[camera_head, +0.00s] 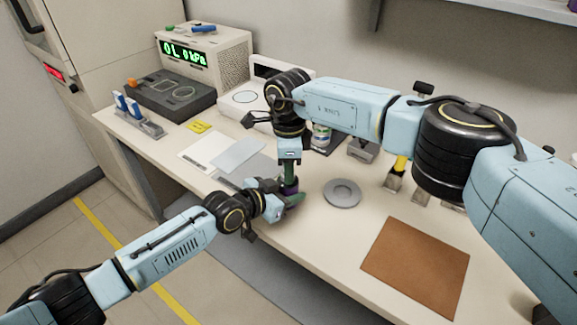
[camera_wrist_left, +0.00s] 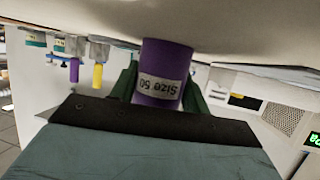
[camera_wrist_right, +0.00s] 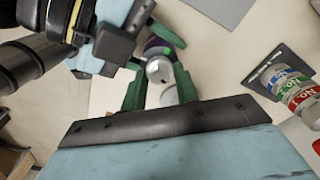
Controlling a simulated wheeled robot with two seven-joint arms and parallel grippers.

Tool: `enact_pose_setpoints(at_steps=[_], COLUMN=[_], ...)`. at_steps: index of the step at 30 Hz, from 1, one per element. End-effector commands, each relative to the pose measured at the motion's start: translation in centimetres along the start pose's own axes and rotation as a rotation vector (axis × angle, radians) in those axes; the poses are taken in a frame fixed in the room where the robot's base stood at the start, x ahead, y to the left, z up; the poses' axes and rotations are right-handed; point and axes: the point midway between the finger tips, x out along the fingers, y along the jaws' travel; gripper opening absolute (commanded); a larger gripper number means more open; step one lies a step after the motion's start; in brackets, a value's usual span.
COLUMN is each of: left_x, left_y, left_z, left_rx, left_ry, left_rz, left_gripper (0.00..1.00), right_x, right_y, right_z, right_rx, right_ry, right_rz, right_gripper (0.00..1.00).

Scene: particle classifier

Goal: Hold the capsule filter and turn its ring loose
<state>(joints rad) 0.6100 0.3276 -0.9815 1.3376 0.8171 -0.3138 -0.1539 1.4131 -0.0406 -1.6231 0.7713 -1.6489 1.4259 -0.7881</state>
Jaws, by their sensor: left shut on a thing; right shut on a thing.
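The capsule filter (camera_head: 290,187) stands near the front edge of the table, mostly hidden between my grippers in the head view. In the left wrist view it is a purple cylinder (camera_wrist_left: 160,72) with a white label that reads upside down. My left gripper (camera_head: 284,200) comes in from the side, its green fingers shut around the purple body. My right gripper (camera_head: 290,172) points down from above and is shut at the filter's top. In the right wrist view a light grey round end (camera_wrist_right: 158,70) shows between its fingers. I cannot make out the ring separately.
A grey round dish (camera_head: 342,194) lies just right of the filter, and a brown mat (camera_head: 417,265) farther right. White and grey sheets (camera_head: 238,153) lie to the left. Labelled jars (camera_wrist_right: 297,92) stand behind. A pressure display box (camera_head: 205,55) is at the back left.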

Motion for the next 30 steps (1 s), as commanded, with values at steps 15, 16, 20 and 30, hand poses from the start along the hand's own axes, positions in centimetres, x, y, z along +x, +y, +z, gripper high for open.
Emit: enact_pose_setpoints(at_steps=[15,16,20,30], left_x=[0.03,0.03,0.03,0.02], left_y=[0.13,0.13,0.13,0.04], left_z=[-0.12,-0.12,-0.13,-0.10], left_rx=[0.000,-0.001,-0.001,-0.001], left_ry=[0.004,0.004,0.004,0.002], left_rz=[0.002,0.002,0.002,0.001], left_gripper=[0.01,0.01,0.01,0.01], right_x=[0.49,0.49,0.49,0.17], right_y=[0.11,0.11,0.11,0.04], right_z=[-0.23,-0.24,-0.23,-0.08], right_rx=[-0.041,-0.041,-0.040,-0.041], right_ry=[0.006,0.006,0.006,0.002], right_rz=[0.005,0.005,0.005,0.002], right_gripper=[0.07,0.07,0.36,0.53])
